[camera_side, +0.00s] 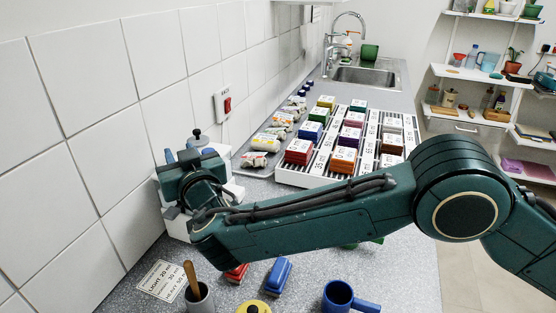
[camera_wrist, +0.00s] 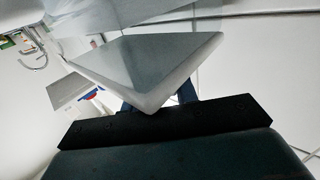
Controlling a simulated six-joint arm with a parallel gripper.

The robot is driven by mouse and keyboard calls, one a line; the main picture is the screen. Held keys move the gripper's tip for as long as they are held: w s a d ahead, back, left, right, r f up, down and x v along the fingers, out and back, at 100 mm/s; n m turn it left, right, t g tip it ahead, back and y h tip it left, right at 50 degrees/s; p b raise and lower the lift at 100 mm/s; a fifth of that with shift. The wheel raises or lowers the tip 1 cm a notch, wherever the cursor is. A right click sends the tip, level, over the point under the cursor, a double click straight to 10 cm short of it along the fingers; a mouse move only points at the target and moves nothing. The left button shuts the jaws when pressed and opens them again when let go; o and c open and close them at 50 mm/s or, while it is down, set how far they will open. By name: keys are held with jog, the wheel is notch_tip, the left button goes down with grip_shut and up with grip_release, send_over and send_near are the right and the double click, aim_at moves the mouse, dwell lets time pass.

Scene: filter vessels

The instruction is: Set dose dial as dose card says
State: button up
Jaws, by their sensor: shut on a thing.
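A white dosing device (camera_side: 177,224) stands against the tiled wall at the left of the side view, mostly behind my wrist. My gripper (camera_side: 181,155) is at its upper part, with blue fingertips just showing. In the wrist view, a pale grey-topped white body (camera_wrist: 148,62) fills the middle and covers most of the fingers. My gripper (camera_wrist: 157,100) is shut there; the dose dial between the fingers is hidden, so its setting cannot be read. The dose card (camera_side: 163,281) lies flat on the counter at the front left, listing "LIGHT 20 ml", a 30 ml line and "HEAVY 50 ml".
A grey pot with a wooden handle (camera_side: 198,297), a blue block (camera_side: 278,276), a red block (camera_side: 237,272), a yellow item (camera_side: 253,307) and a blue mug (camera_side: 340,297) stand in front of my arm. A white rack (camera_side: 290,176) with coloured boxes stands behind it.

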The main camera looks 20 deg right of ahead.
jog(key=shift+m+h, duration=0.7)
jog(key=shift+h, duration=0.3)
jog(key=shift+d+m+g+h, duration=0.2)
jog(key=shift+m+h, duration=0.45)
jog(key=shift+h, duration=0.4)
jog(key=shift+d+m+g+h, duration=0.15)
jog(key=shift+m+h, duration=0.5)
jog(key=shift+h, duration=0.4)
jog(key=o, duration=1)
jog(key=shift+a+n+y, duration=0.2)
jog(key=shift+n+y, duration=1.3)
jog(key=shift+y, duration=0.8)
jog(key=shift+a+n+y, duration=0.1)
jog(key=shift+n+y, duration=0.5)
jog(key=shift+y, duration=0.3)
jog(key=shift+a+n+g+y, duration=0.2)
jog(key=shift+n+y, duration=0.6)
jog(key=shift+y, duration=0.45)
jog(key=shift+a+n+g+y, duration=0.15)
jog(key=shift+n+y, duration=0.65)
jog(key=shift+y, duration=0.45)
